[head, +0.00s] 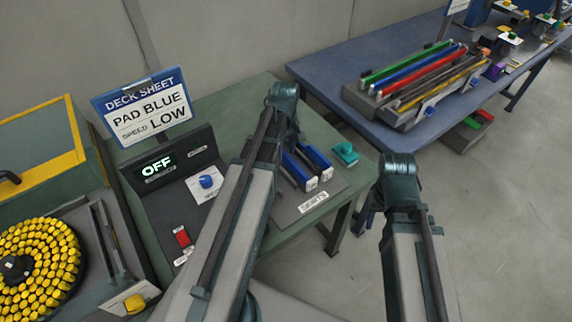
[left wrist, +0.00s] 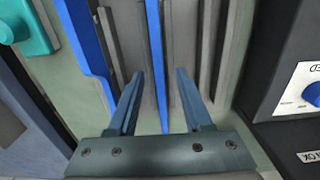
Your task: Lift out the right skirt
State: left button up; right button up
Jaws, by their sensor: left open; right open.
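Two blue skirts stand side by side in a dark slotted holder labelled SKIRTS (head: 288,212) on the green table. The right skirt (head: 319,160) is nearer the teal piece; the left skirt (head: 297,171) is beside it. In the left wrist view the right skirt (left wrist: 84,45) is left of my fingers. My left gripper (left wrist: 157,95) is open, and the left skirt (left wrist: 155,45) runs between its fingers as seen from above. I cannot tell how high the fingertips are. My left arm hides the gripper in the head view. My right gripper does not show.
A teal piece (head: 345,153) lies right of the holder. A control panel showing OFF (head: 158,168), with a blue knob (head: 207,182) and red switch (head: 183,238), stands left. A blue table (head: 410,140) with coloured bars is at the right.

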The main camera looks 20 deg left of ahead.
pick_arm(q)
notch_tip(320, 180, down, 4)
jog(key=b, duration=0.3)
jog(key=shift+d+f, duration=0.1)
grip_shut()
dwell(1.2)
